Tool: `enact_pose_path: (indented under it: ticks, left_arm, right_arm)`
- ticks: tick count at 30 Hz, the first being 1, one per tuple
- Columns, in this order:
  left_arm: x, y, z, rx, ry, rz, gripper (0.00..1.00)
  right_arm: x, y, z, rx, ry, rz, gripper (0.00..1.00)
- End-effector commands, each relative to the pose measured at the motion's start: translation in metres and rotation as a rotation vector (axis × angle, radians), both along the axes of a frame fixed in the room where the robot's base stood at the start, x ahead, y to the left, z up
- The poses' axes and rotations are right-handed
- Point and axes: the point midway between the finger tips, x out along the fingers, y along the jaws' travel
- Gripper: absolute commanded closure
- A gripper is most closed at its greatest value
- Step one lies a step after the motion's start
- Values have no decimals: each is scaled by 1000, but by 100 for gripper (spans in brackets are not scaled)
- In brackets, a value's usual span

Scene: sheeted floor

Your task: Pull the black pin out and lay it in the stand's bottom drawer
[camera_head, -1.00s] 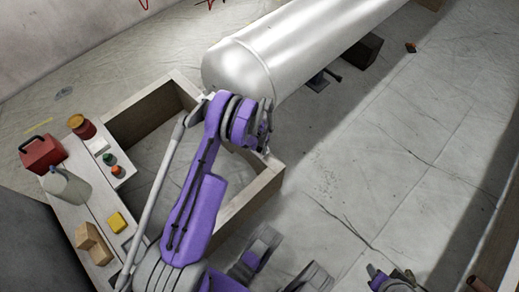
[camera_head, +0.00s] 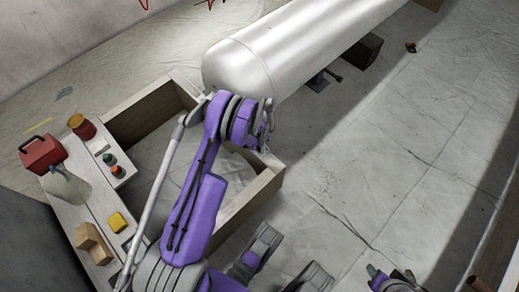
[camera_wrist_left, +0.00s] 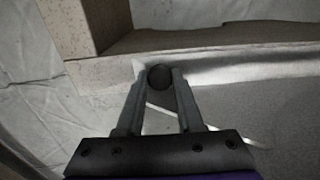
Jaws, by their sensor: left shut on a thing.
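My left gripper (camera_head: 266,140) is at the near right end of the wooden frame, below the rounded end of the silver tank. In the left wrist view its fingers (camera_wrist_left: 159,82) are shut on a dark round thing, the black pin (camera_wrist_left: 159,76), seen end-on. The rest of the pin is hidden, so I cannot tell whether it still sits in anything. A pale wooden edge lies just behind it. I cannot make out the stand's bottom drawer for certain.
The silver tank (camera_head: 310,38) runs to the upper right. The wooden frame (camera_head: 250,198) surrounds a sheeted space. The sheeted floor at right is mostly clear.

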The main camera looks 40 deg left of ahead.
Motion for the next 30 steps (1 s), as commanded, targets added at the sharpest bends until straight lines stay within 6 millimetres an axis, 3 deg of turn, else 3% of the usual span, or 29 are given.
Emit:
enact_pose_path:
  ticks: [30]
  left_arm:
    - [0, 0, 22, 0, 0, 0, 100]
  right_arm:
    - [-2, 0, 8, 0, 1, 0, 53]
